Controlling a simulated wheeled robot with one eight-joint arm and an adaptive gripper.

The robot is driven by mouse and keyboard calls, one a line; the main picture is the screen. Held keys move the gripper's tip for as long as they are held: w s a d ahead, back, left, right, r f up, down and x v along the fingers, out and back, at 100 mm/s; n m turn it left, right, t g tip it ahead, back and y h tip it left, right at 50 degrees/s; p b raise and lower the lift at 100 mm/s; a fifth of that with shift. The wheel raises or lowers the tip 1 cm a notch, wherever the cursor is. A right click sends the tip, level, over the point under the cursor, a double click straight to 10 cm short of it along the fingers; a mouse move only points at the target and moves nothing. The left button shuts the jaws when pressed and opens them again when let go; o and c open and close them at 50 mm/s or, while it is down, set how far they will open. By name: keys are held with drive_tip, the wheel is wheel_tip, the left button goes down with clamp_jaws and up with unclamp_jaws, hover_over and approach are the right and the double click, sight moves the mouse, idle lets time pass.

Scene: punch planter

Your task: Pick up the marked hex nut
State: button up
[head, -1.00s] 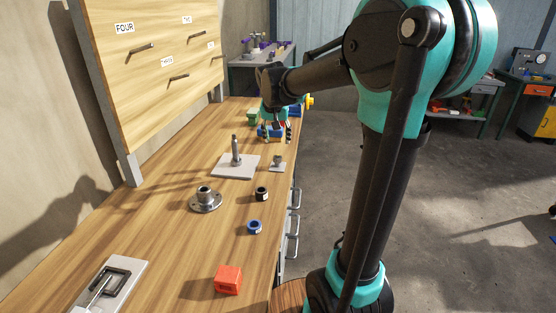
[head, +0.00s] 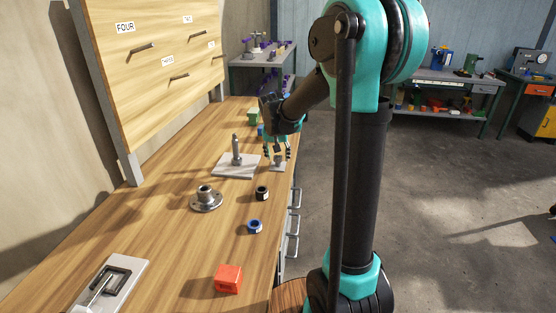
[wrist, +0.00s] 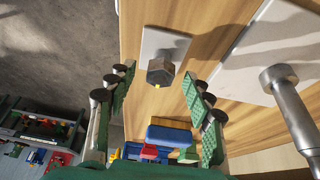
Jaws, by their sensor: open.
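A grey metal hex piece with a small yellow mark (wrist: 161,71) stands on a small pale plate (wrist: 158,44) in the wrist view. In the head view the small plate (head: 278,168) lies near the bench's right edge, its hex piece partly hidden by my fingers. My gripper (head: 277,154) is above it, pointing down. In the wrist view my open gripper (wrist: 155,79) has one finger to the left of the hex piece and one to the right, with gaps on both sides. Nothing is held. A black nut (head: 262,193) and a blue nut (head: 255,227) lie nearer on the bench.
A larger plate with an upright metal post (head: 237,155) stands just left of my gripper. A flanged metal part (head: 205,199), a red block (head: 228,279) and a plate with a black frame (head: 112,280) are nearer.

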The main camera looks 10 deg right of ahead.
clamp_jaws()
drive_tip(key=shift+r, duration=0.1)
idle(0.3)
